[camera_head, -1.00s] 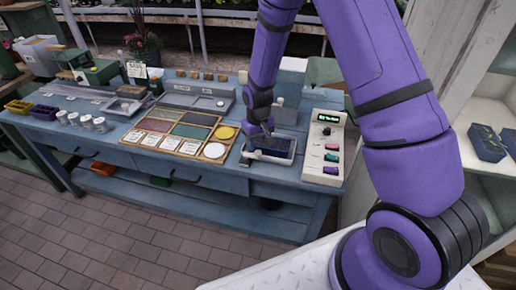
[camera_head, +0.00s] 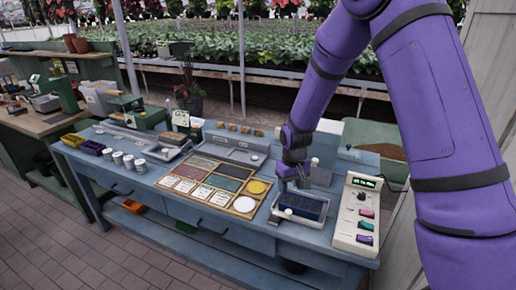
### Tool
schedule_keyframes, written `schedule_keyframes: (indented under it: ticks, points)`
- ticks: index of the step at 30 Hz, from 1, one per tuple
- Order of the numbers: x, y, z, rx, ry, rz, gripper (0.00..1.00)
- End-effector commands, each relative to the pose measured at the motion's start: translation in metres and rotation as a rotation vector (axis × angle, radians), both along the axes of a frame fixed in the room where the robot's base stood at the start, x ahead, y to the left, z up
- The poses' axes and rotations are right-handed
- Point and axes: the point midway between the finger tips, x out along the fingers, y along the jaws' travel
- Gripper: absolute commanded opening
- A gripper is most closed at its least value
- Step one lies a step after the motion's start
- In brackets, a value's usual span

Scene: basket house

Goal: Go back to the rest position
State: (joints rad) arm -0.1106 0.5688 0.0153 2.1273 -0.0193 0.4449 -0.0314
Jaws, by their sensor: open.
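My gripper (camera_head: 293,183) is at the end of my purple arm, over the right part of the blue table (camera_head: 225,226). It is above or at the back left edge of a white tray (camera_head: 283,211) with a dark blue block (camera_head: 303,206) in it. The gripper points down and looks empty. Its fingers are small and dark here, and I cannot tell whether they touch the tray or the block.
A cream control box (camera_head: 357,215) with coloured buttons stands right of the tray. A wooden sorting board (camera_head: 215,185) with a yellow disc lies to its left. Several small cans (camera_head: 128,161) stand farther left. Plant benches (camera_head: 275,70) stand behind. Brick floor in front is clear.

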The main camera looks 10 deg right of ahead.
Motion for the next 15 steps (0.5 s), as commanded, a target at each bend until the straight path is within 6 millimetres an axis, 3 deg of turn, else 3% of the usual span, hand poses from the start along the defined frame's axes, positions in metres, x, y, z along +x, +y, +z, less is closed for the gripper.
schedule_keyframes:
  ticks: [5,15]
  points:
    - [-0.002,-0.003,0.023,0.002,-0.022,-0.007,0.54]
    - [-0.038,-0.019,0.135,0.01,-0.12,-0.044,0.54]
